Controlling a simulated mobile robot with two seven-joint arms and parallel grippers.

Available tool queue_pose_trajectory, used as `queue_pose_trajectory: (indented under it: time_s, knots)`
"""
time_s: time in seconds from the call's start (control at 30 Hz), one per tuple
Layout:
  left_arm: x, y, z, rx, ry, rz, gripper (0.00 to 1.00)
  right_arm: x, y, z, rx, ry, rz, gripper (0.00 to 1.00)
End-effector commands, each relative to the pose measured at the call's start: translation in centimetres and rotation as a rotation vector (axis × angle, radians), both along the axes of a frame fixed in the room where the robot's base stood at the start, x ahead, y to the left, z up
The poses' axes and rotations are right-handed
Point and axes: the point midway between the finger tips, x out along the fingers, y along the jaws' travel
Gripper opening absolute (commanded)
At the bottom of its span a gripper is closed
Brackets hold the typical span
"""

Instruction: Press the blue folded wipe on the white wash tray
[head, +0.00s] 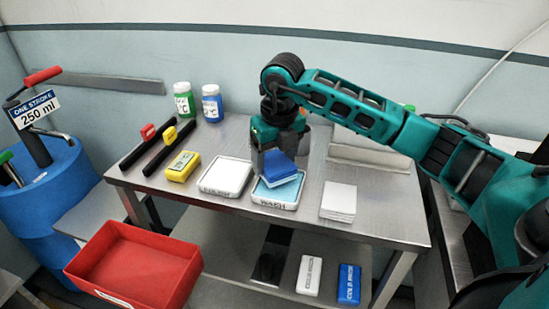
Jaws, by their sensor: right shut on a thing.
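The blue folded wipe (281,168) is held in my right gripper (279,156), which is shut on it and points down. The wipe is a dark blue block with a lighter blue lower part. It is over the white wash tray (274,204), a shallow tray with a light blue inside and a "WASH" label on its front. The wipe hides the rear of the tray. I cannot tell whether it touches the tray. My left gripper is not in view.
A second white tray (225,177) stands just left, then a yellow device (183,166) and two black-handled tools. A white stack (338,201) is at right. Green and blue bottles (212,104) stand behind. A red bin (135,264) is at front left. Two packs (348,284) lie on the lower shelf.

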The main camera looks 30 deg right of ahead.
Motion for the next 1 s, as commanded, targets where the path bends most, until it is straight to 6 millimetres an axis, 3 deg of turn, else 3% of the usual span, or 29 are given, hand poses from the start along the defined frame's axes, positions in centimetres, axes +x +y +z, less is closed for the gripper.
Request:
queue_pose_trajectory:
  time_s: [0.37,0.6,1.0]
  knots:
    - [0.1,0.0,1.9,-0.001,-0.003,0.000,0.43,0.0,0.0,3.4,0.000,-0.002,-0.001,0.47]
    - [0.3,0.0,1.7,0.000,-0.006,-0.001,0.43,0.1,0.0,5.1,0.000,-0.004,-0.001,0.47]
    - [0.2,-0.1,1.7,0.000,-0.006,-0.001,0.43,0.0,0.0,5.4,0.000,-0.002,0.000,0.47]
